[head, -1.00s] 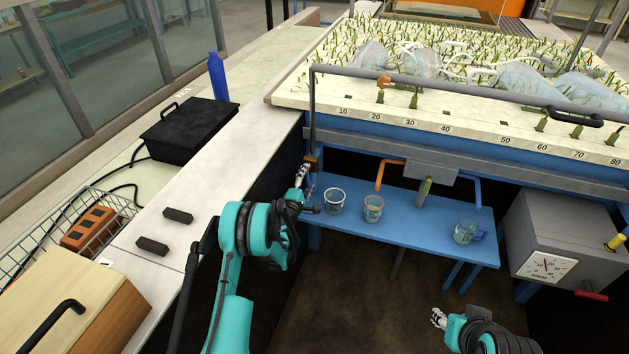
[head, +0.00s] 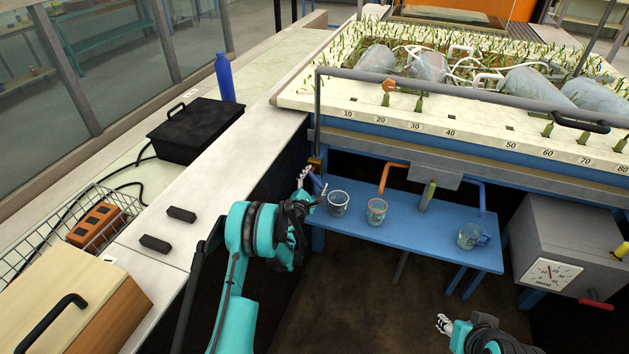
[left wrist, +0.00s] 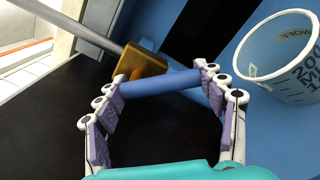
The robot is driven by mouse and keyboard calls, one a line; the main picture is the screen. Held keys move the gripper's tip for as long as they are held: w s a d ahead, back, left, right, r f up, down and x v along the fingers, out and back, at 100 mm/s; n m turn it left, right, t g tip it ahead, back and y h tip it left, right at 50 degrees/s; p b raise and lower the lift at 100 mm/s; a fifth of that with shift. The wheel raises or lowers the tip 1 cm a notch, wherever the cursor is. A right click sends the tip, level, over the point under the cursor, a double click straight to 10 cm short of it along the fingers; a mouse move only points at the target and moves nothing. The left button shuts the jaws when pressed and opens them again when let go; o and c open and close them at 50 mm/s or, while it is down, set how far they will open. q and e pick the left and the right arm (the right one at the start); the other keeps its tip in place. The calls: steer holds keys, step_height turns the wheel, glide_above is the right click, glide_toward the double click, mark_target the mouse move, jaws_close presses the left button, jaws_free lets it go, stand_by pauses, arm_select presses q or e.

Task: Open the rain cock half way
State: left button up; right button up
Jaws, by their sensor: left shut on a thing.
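The rain cock has a brass body (head: 316,163) at the foot of the grey pipe, left of the blue shelf. In the left wrist view its brass body (left wrist: 145,62) sits on the pipe, and its blue lever (left wrist: 165,83) slants out to the right. My left gripper (left wrist: 160,76) is shut on the blue lever, with a finger at each end of its visible length. In the head view my left gripper (head: 306,180) is just below and left of the brass body. My right gripper (head: 443,323) is low in the head view, away from the cock; its jaws are too small to judge.
A white printed cup (left wrist: 280,60) stands close right of the left gripper, on the blue shelf (head: 410,238). Two more cups (head: 376,212) (head: 470,236) stand on this shelf. A grey box with a dial (head: 552,273) is at right. The floor in front is clear.

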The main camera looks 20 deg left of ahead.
stand_by(0.4)
arm_select(q)
steer(key=o, duration=1.7)
steer(key=s, duration=0.7)
steer(key=shift+s, duration=0.25)
steer(key=shift+a, duration=0.1)
